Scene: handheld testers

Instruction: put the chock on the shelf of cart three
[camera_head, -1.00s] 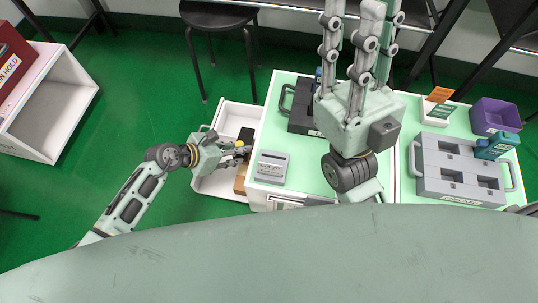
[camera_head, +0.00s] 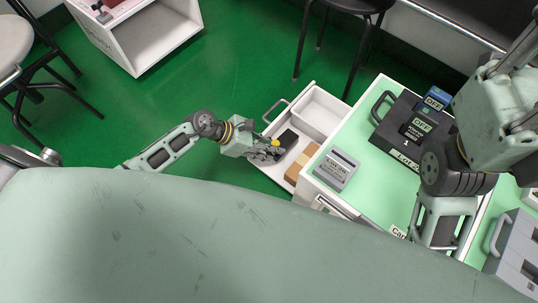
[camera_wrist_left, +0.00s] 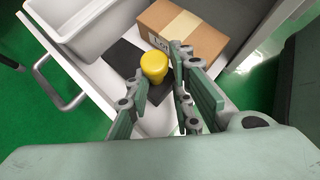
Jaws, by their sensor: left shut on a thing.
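A yellow rounded piece (camera_wrist_left: 154,67) sits between the fingertips of my left gripper (camera_head: 268,152) and looks gripped; it may be the chock, but I cannot tell for sure. The left gripper is over an open white drawer (camera_wrist_left: 84,76), above or against a flat black piece (camera_wrist_left: 123,58). The yellow piece's underside is hidden. My right gripper (camera_head: 520,85) is at the right edge, its fingers cut off. A white open-fronted cart (camera_head: 155,38) with a hollow shelf space stands at the upper left; its number is not readable.
The drawer also holds a brown cardboard box (camera_wrist_left: 182,37) and a white bin (camera_wrist_left: 75,18). It projects from a green-topped cart (camera_head: 363,140) bearing a grey tester (camera_head: 335,170) and a dark case (camera_head: 408,132). Stools (camera_head: 350,8) stand nearby. Green floor is clear between drawer and white cart.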

